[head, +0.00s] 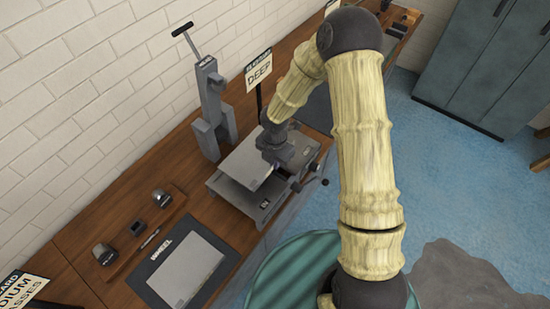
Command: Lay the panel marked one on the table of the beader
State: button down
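A flat grey panel (245,160) is over the low grey machine (262,212) on the bench, with a dark gap showing under its near edge. No mark can be read on it. A sign reading DEEP (258,71) stands behind this machine, its top line too small to read surely, so I take the machine as the beader. My gripper (271,160) is at the panel's right edge, over the machine. Its fingers are dark and small, so I cannot tell if they clamp the panel, or if the panel rests on the machine's table.
A dark mat marked WHEEL (160,283) with a light grey sheet (186,268) lies at the near left. Small tools sit on a wooden board (128,262). A tall lever machine (210,110) stands behind. A crank (318,180) juts out right. Teal cabinets (485,75) stand far right.

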aim_at(275, 180)
jog(key=shift+s+a+f+b, duration=0.1)
jog(key=shift+s+f+b, duration=0.3)
jog(key=shift+f+b, duration=0.4)
notch_tip(275, 180, down, 3)
jog(key=b, duration=0.2)
jog(key=shift+w+r+b, duration=0.1)
jog(key=shift+r+b, duration=0.05)
jog(key=shift+b, duration=0.2)
jog(key=shift+f+b, duration=0.7)
jog(key=shift+f, duration=0.3)
jog(key=shift+f, duration=0.2)
dwell(0.5)
jog(key=c, duration=1.6)
grip_release()
jog(key=shift+o, duration=0.5)
